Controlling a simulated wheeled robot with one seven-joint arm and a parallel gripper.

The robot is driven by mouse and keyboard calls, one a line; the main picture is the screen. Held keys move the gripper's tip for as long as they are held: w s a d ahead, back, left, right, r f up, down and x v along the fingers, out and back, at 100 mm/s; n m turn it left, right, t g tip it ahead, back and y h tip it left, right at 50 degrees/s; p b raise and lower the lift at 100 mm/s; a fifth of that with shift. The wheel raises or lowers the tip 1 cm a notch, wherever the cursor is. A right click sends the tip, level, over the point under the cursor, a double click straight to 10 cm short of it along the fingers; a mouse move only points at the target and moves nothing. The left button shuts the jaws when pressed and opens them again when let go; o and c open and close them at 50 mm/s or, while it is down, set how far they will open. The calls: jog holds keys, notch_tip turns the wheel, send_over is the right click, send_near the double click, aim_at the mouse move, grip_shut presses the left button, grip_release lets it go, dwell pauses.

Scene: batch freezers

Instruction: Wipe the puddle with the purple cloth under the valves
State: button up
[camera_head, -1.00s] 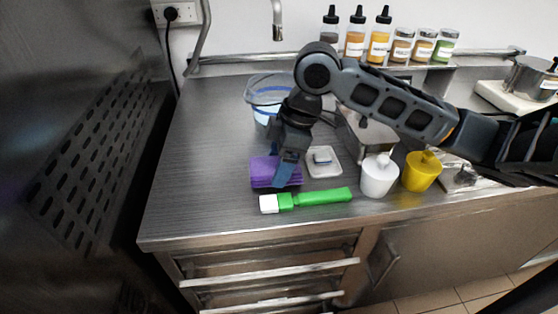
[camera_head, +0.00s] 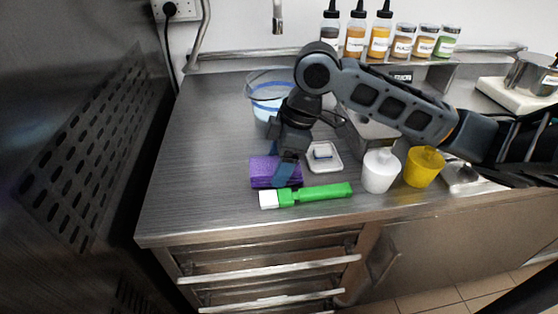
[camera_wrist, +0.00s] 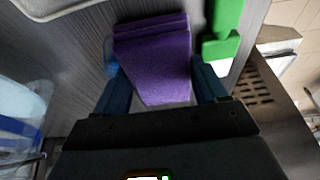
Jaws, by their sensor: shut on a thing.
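The purple cloth (camera_head: 262,170) is a folded stack on the steel counter, left of the middle in the head view. My gripper (camera_head: 284,174) points down over it and is shut on it. In the wrist view the cloth (camera_wrist: 155,60) lies between the two blue fingers of my gripper (camera_wrist: 165,82). The puddle and the valves are not visible in these frames.
A green brush (camera_head: 315,194) with a white end lies just in front of the cloth. A white tray (camera_head: 335,163) holding a small block is right of my gripper. A bucket (camera_head: 262,110) stands behind. The counter's left side is clear.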

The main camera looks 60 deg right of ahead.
jog(key=shift+f+b, duration=0.3)
jog(key=shift+f, duration=0.05)
